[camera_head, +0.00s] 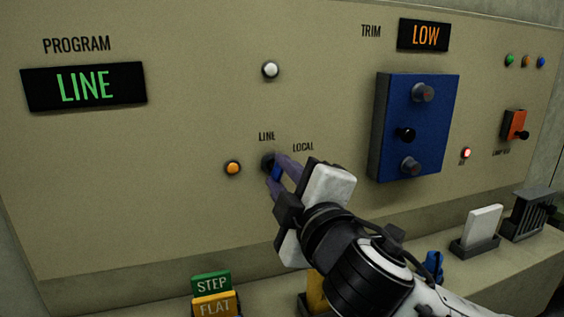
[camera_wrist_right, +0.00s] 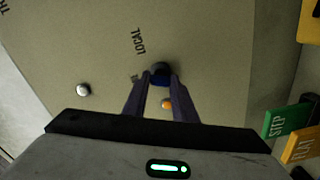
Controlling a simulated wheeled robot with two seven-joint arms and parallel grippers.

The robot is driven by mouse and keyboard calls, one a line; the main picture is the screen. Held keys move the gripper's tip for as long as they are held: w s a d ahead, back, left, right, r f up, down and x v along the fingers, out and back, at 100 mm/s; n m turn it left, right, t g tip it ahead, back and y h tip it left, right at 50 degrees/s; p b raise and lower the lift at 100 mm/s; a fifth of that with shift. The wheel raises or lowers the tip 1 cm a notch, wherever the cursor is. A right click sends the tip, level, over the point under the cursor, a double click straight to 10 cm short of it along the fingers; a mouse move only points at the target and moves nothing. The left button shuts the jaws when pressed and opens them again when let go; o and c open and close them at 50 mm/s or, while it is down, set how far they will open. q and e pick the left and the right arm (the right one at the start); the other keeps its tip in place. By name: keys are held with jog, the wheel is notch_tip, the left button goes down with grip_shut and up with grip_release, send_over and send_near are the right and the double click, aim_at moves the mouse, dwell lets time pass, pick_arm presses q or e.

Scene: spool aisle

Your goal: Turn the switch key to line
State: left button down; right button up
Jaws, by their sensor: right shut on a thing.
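The switch key (camera_head: 276,174) is blue and sits in a dark round switch (camera_head: 267,161) on the beige panel, below the LINE and LOCAL labels. My right gripper (camera_head: 282,167) reaches it from the lower right and is shut on the key. The fingers hide part of the key, so its exact angle is hard to read. In the right wrist view the key (camera_wrist_right: 160,80) shows between the two purple fingertips. The PROGRAM display (camera_head: 84,86) reads LINE in green. My left gripper is not in view.
An orange button (camera_head: 232,168) is just left of the switch, and a white one (camera_head: 270,69) above. A blue box with knobs (camera_head: 384,125) stands out at right, beside an orange switch (camera_head: 514,123). STEP (camera_head: 211,283) and FLAT (camera_head: 214,305) blocks stand below.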

jog(key=n+p, duration=0.2)
jog(key=n, duration=0.1)
jog(key=shift+r, duration=0.15)
jog(key=shift+n+p, duration=0.55)
jog(key=shift+n, duration=0.25)
jog(key=o, duration=1)
jog(key=shift+o, duration=0.2)
jog(key=b+v, duration=0.1)
jog(key=v, duration=0.9)
jog(key=shift+s, duration=0.15)
